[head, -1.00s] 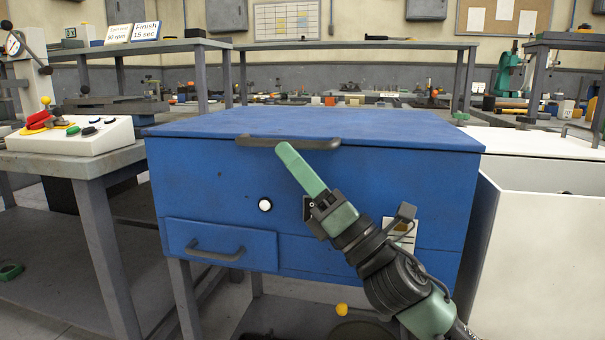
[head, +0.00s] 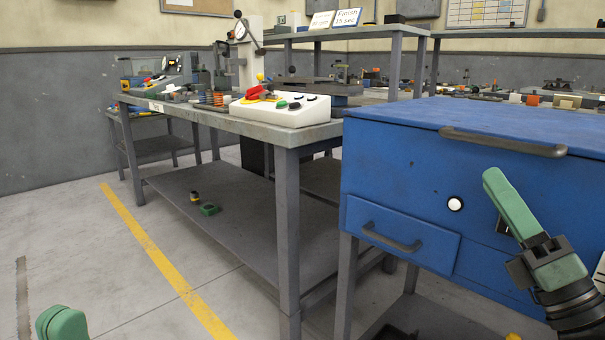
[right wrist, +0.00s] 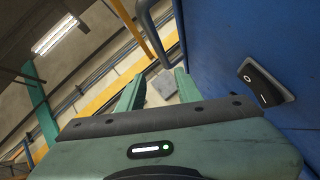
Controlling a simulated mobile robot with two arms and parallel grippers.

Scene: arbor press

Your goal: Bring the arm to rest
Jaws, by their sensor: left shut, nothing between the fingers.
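My right gripper (head: 492,178) is in front of the blue cabinet (head: 385,165), pointing up and left, its tips below the dark lid handle (head: 500,142). It appears empty. In the right wrist view its two green fingers (right wrist: 157,75) stand apart. A black rocker switch (right wrist: 262,82) on the blue face is right of them; in the head view my gripper partly hides the switch (head: 502,226). My left gripper (head: 62,322) shows only as green tips at the bottom left, shut, over the floor and away from the furniture.
A grey table (head: 285,138) bears a white control box (head: 278,110) with a red lever and several buttons. A round white button (head: 455,204) and a drawer (head: 402,235) are on the cabinet front. Floor with a yellow line (head: 165,262) is clear at left.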

